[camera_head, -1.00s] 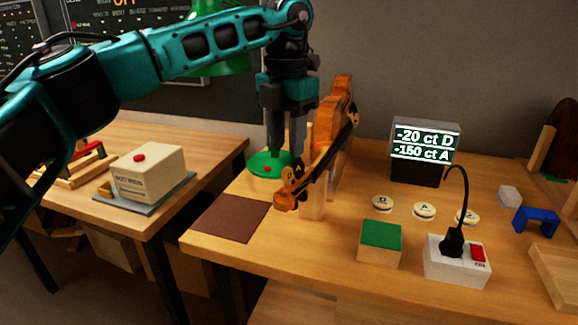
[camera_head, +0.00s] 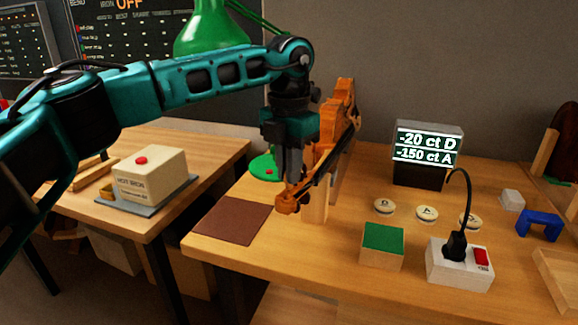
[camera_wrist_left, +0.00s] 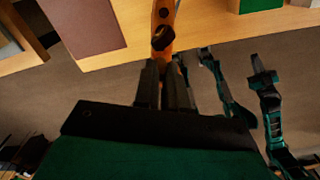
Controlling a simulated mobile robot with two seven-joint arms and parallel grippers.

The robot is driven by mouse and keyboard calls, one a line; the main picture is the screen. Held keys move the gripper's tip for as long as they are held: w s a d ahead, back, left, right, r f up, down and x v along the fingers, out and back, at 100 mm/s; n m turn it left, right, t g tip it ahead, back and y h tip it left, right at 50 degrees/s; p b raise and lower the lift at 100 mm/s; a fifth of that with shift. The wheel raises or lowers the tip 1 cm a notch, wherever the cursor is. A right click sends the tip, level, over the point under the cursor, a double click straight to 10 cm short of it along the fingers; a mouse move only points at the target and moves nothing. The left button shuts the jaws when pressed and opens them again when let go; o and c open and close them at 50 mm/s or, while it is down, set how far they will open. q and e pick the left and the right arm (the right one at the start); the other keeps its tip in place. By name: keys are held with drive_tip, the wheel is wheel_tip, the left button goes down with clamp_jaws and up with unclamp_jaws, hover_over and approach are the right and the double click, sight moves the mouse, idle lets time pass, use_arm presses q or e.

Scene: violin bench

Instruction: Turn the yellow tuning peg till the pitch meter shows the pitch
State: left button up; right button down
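The orange-brown violin (camera_head: 340,105) is held tilted on a wooden stand (camera_head: 315,205), with its scroll (camera_head: 287,203) toward the front. My left gripper (camera_head: 293,185) points down at the pegbox beside the scroll and hides the pegs there. I cannot make out the yellow tuning peg. In the left wrist view the fingers (camera_wrist_left: 166,85) are close together just short of the scroll (camera_wrist_left: 163,18) and a dark peg end (camera_wrist_left: 163,38); whether they grip anything is unclear. The pitch meter (camera_head: 427,145) reads "-20 ct D" and "-150 ct A". My right gripper is not in view.
A brown mat (camera_head: 232,218) is front left. Round D and A buttons (camera_head: 384,206), a green-topped block (camera_head: 382,246) and a power strip with cable (camera_head: 460,265) stand to the right.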

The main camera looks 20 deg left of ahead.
use_arm(q)
clamp_jaws()
drive_tip(key=shift+n, duration=0.6)
drive_tip(key=o, duration=0.5)
unclamp_jaws()
drive_tip(key=shift+o, duration=0.2)
drive_tip(key=shift+r, duration=0.15)
wheel_tip(320, 180, up, 13)
drive_tip(key=p, duration=0.1)
drive_tip(key=shift+p, duration=0.3)
drive_tip(key=shift+f, duration=0.2)
idle(0.4)
